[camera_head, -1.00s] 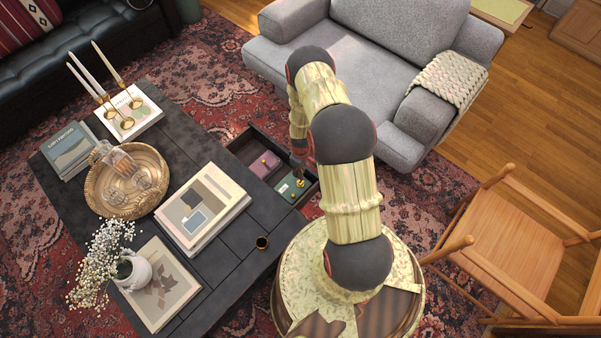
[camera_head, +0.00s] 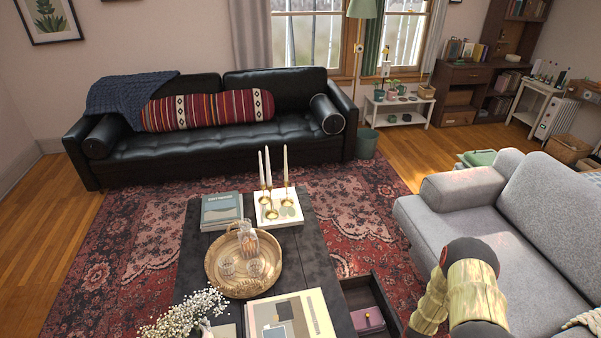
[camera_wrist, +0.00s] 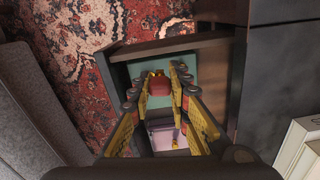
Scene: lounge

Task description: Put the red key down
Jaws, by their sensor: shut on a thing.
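In the wrist view my gripper (camera_wrist: 160,75) points down into an open drawer (camera_wrist: 172,43), its two yellow-padded fingers shut on a small red piece that I take to be the red key (camera_wrist: 160,87). The fingers hide part of it. A teal box (camera_wrist: 190,63) lies in the drawer beyond the fingertips, and a purple box (camera_wrist: 163,137) shows between the fingers nearer the camera. I cannot tell whether the red key touches the teal box. In the head view my gripper is out of frame.
The drawer belongs to the dark coffee table (camera_head: 205,262), which holds a round woven tray (camera_head: 213,268), books (camera_head: 222,210) and candlesticks (camera_head: 271,210). The grey sofa (camera_head: 490,225) stands close on the right. A black sofa (camera_head: 215,150) is at the back.

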